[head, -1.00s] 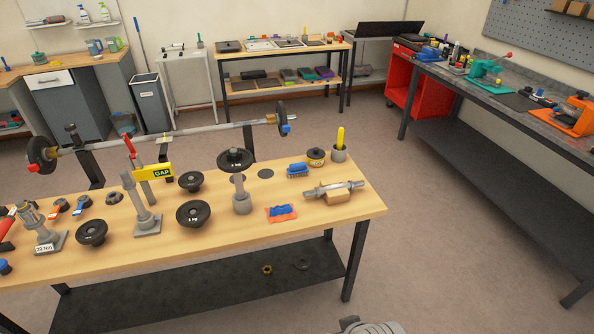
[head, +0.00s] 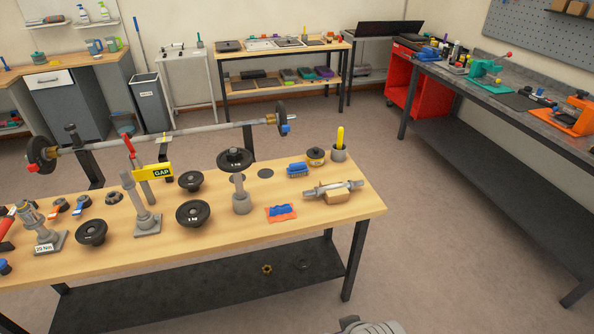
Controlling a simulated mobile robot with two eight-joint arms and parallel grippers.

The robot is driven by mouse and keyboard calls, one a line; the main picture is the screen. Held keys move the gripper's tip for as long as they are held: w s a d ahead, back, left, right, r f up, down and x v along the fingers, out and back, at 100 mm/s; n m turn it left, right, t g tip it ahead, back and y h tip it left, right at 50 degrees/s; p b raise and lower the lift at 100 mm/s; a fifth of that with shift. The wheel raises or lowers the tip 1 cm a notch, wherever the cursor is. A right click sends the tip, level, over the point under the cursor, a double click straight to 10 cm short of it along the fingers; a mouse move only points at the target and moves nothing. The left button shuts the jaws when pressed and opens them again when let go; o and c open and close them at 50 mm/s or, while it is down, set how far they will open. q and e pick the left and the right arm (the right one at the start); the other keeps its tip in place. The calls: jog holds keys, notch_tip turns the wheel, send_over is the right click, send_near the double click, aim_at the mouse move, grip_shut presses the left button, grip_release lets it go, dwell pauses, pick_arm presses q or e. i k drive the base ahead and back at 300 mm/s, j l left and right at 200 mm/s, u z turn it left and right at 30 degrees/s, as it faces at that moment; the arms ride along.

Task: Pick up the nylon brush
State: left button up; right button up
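A blue brush (head: 298,168) with bristles along its lower side lies on the wooden workbench (head: 347,214), toward the back right; I take it to be the nylon brush. A second blue item (head: 281,210) lies on an orange-red cloth or pad nearer the front; I cannot tell exactly what it is. Neither of my grippers can be made out in the head view. Only a grey part shows at the bottom edge.
Beside the brush stand a round yellow-labelled tin (head: 316,156) and a grey cup (head: 339,152) with a yellow handle. A metal shaft piece (head: 335,192) lies in front. Black weight plates and a grey post (head: 241,198) stand left. Floor right of the bench is clear.

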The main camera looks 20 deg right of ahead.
aim_at(298, 169)
jog(key=i+l+u, duration=0.15)
jog(key=l, duration=0.2)
jog(key=i+l+u, duration=0.15)
jog(key=l, duration=0.25)
jog(key=i+l+u, duration=0.1)
jog(key=l, duration=0.3)
jog(key=i+l+u, duration=0.15)
jog(key=l, duration=0.25)
jog(key=l+u, duration=0.15)
jog(key=l, duration=0.25)
jog(key=i+l, duration=0.5)
jog(key=i+j+u, duration=0.05)
